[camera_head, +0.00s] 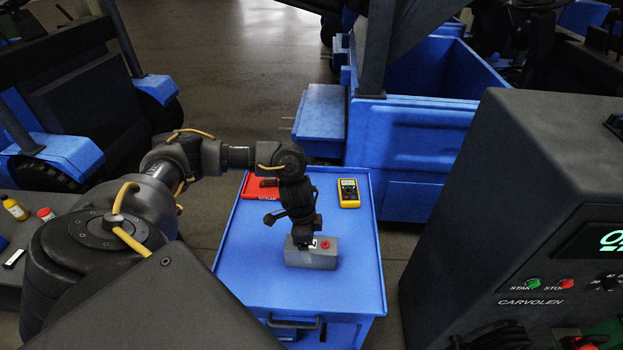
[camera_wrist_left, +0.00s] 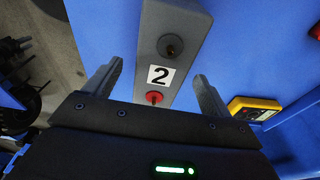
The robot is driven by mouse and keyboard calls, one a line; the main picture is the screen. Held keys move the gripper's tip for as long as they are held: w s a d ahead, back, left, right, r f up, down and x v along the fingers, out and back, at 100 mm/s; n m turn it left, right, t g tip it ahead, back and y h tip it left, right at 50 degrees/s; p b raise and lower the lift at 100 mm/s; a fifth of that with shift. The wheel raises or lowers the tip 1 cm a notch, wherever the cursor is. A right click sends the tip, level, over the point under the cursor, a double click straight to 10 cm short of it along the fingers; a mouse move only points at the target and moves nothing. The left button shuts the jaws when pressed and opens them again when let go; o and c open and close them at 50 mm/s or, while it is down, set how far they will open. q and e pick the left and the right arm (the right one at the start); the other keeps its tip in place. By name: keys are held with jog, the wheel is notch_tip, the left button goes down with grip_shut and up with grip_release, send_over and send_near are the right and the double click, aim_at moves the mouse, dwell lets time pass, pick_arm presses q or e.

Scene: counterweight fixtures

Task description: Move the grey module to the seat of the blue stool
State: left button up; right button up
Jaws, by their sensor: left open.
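The grey module (camera_head: 317,258) is a grey block lying on the blue top of a cart. In the left wrist view the module (camera_wrist_left: 170,45) shows a white label "2", a red button and a dark round knob. My left gripper (camera_head: 303,242) points down at the module from above. In the wrist view its open fingers (camera_wrist_left: 157,88) lie on either side of the module's red-button end; I cannot tell whether they touch it. I cannot surely pick out a blue stool; a low blue flat-topped block (camera_head: 320,108) stands beyond the cart. My right gripper is out of view.
The blue cart top (camera_head: 245,262) also holds a red case (camera_head: 259,187) and a yellow multimeter (camera_head: 348,193). A big blue bin (camera_head: 410,130) stands behind, and a dark machine (camera_head: 520,180) stands close on the right. Bottles (camera_head: 14,208) stand on a surface at the left.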

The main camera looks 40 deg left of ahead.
aim_at(313, 248)
pick_arm(q)
jog(key=f, duration=0.3)
jog(key=f+p, duration=0.1)
jog(key=f, duration=0.1)
jog(key=shift+w+d, duration=0.3)
jog(key=shift+c, duration=0.4)
grip_shut()
jog(key=shift+w+r, duration=0.15)
